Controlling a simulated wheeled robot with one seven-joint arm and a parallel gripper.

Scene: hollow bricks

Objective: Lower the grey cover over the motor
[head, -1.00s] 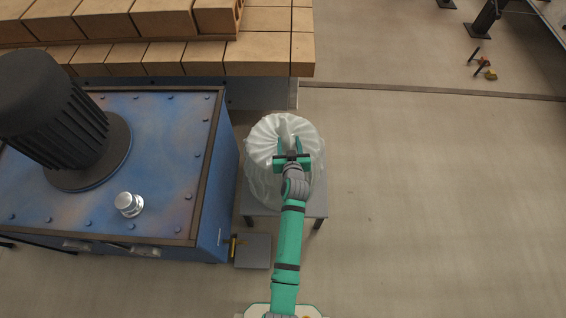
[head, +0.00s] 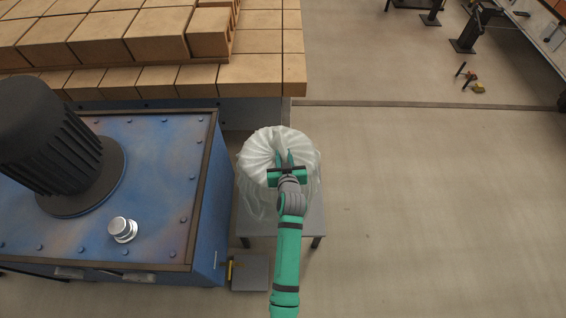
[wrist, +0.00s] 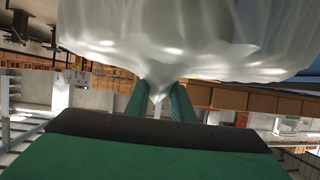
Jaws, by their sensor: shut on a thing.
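The cover (head: 262,150) is a pale, whitish, pleated sheet, gathered at its top. It hangs in folds above and around a small grey table (head: 312,220) beside the blue box. My gripper (head: 286,162) is shut on the gathered top of the cover. In the wrist view the green fingertips (wrist: 160,100) pinch a narrow tuft, and the cover (wrist: 170,35) spreads out from it. Whether its lower edge touches the table is unclear. The black finned motor (head: 40,140) stands upright and uncovered on the blue box, left of the cover.
The blue box (head: 165,170) has a raised rim, bolts and a silver cap (head: 122,229) on top. Tan bricks (head: 150,35) are stacked behind it. A grey plate (head: 250,272) lies at the box's foot. The floor on the right (head: 430,200) is clear apart from tools far back.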

